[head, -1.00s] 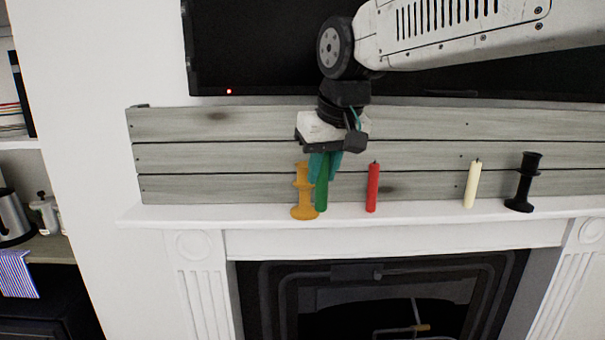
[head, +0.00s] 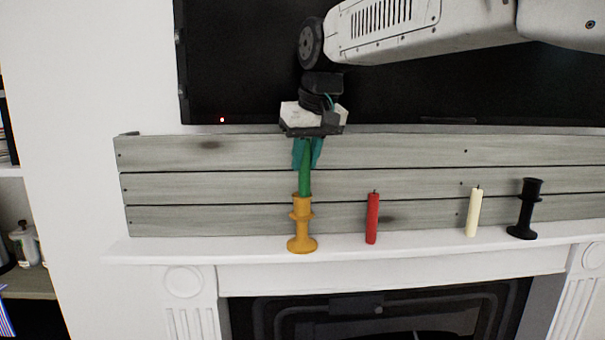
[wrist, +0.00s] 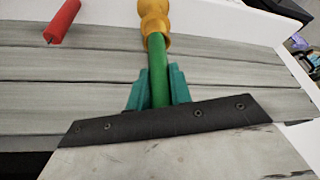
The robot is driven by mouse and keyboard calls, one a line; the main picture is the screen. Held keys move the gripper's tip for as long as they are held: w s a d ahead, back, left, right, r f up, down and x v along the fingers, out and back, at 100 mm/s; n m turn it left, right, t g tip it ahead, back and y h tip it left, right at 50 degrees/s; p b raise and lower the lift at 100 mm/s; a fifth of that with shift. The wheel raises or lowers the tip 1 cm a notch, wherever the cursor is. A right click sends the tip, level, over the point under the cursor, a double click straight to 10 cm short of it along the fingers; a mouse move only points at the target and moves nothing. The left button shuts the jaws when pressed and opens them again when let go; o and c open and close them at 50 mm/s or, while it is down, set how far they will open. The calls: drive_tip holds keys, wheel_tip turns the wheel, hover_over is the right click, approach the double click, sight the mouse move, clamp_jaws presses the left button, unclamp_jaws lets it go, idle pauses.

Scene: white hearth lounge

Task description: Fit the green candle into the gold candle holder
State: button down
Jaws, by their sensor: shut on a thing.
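My gripper (head: 307,153) has teal fingers, shut around the upper part of the green candle (head: 305,182). The candle is held nearly upright over the gold candle holder (head: 302,228), which stands upright on the white mantel. The candle's lower end meets the holder's top cup and is hidden there; how deep it sits I cannot tell. In the wrist view the green candle (wrist: 159,75) runs from between the fingers (wrist: 158,88) to the gold holder's cup (wrist: 155,28), in line with it.
A red candle (head: 372,218) stands on the mantel (head: 420,244) to the right of the holder. Farther right stand a cream candle (head: 474,212) and a black candle holder (head: 526,210). Grey planks (head: 220,186) and a dark screen (head: 420,95) are behind.

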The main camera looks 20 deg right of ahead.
sight(302, 172)
drive_tip(key=shift+w, duration=0.6)
drive_tip(key=f, duration=0.3)
drive_tip(key=shift+w+f, duration=0.2)
drive_tip(key=shift+f, duration=0.15)
drive_tip(key=c, duration=1.3)
unclamp_jaws()
drive_tip(key=v, duration=1.2)
drive_tip(key=shift+r, duration=0.1)
drive_tip(key=shift+s, duration=0.1)
drive_tip(key=s+d+f+g, duration=0.1)
drive_tip(key=s+f, duration=0.7)
drive_tip(key=f, duration=0.1)
drive_tip(key=s+f+g, duration=0.1)
drive_tip(key=s+f, duration=0.8)
drive_tip(key=s+d+f+g, duration=0.1)
drive_tip(key=s+f, duration=0.7)
drive_tip(key=f, duration=0.1)
drive_tip(key=shift+s+d+f+m, duration=0.15)
drive_tip(key=shift+d+m, duration=0.2)
drive_tip(key=shift+m, duration=0.05)
